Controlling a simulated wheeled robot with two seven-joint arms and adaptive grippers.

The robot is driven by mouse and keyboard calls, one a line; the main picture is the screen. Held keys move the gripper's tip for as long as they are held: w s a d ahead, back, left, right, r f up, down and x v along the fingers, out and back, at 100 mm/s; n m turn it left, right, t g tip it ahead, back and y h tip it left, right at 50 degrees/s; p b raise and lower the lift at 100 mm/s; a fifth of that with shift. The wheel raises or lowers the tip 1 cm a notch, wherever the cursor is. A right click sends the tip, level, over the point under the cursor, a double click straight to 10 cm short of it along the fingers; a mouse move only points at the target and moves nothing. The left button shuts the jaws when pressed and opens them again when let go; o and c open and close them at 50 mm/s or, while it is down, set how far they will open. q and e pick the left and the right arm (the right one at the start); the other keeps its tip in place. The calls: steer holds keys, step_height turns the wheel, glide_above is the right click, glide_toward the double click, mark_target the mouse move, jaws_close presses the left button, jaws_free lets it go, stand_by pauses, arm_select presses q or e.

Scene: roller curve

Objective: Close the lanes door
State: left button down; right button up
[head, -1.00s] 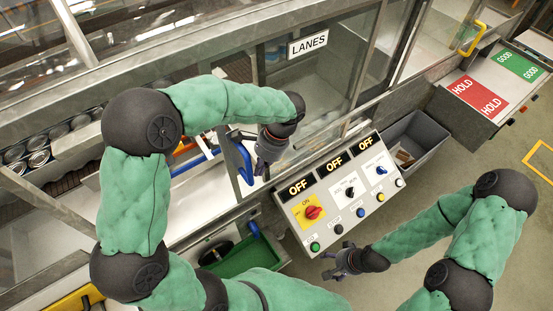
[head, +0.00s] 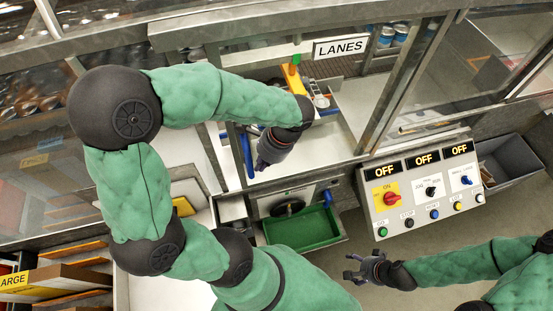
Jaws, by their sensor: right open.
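The LANES sign (head: 340,47) is on the machine's frame in the head view. Under it an opening shows the white lane deck (head: 340,132) inside, with no clear pane seen across it. A blue bar handle (head: 247,157) stands at the left of this opening, beside a slim upright edge; my arm hides part of the door there. My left gripper (head: 262,163) points down just right of the blue handle. I cannot tell whether it touches it, or whether its fingers are open. My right gripper (head: 358,268) is open and empty over the floor, below the control panel.
The control panel (head: 408,217) with three OFF displays stands right of the opening, with a grey bin (head: 515,165) behind it. A green tray (head: 300,228) sits low under the opening. Wooden shelves labelled LARGE (head: 60,278) are at lower left.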

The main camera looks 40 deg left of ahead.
arm_select(q)
steer(key=s+a, duration=0.3)
steer(key=s, duration=0.2)
steer(key=shift+a, duration=0.35)
arm_select(e)
steer(key=shift+s+a+f, duration=0.1)
steer(key=shift+s+a, duration=0.1)
steer(key=shift+s, duration=0.05)
